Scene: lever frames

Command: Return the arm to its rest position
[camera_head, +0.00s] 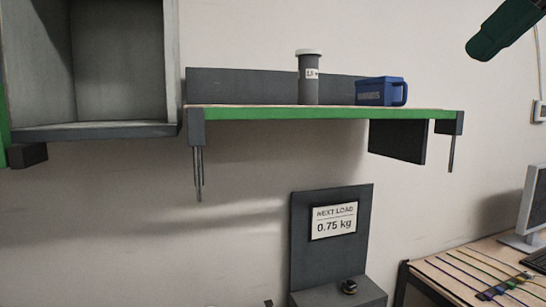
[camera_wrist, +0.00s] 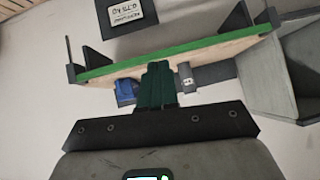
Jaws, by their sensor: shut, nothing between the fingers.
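My gripper (camera_wrist: 158,72) shows in the wrist view as two dark green fingers pressed together, shut and empty. Beyond them in that view is the green-edged shelf, which appears upside down. In the head view a dark green piece (camera_head: 503,30) at the upper right looks like the same fingers, pointing down and left. It is up in the air, right of and above the shelf (camera_head: 330,113), apart from everything.
On the shelf stand a grey canister with a white lid (camera_head: 309,80) and a blue bin (camera_head: 380,92). A grey open cabinet (camera_head: 120,70) is at the left. Below is a panel with a "NEXT LOAD 0.75 kg" sign (camera_head: 334,221). A desk (camera_head: 450,275) with a monitor is lower right.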

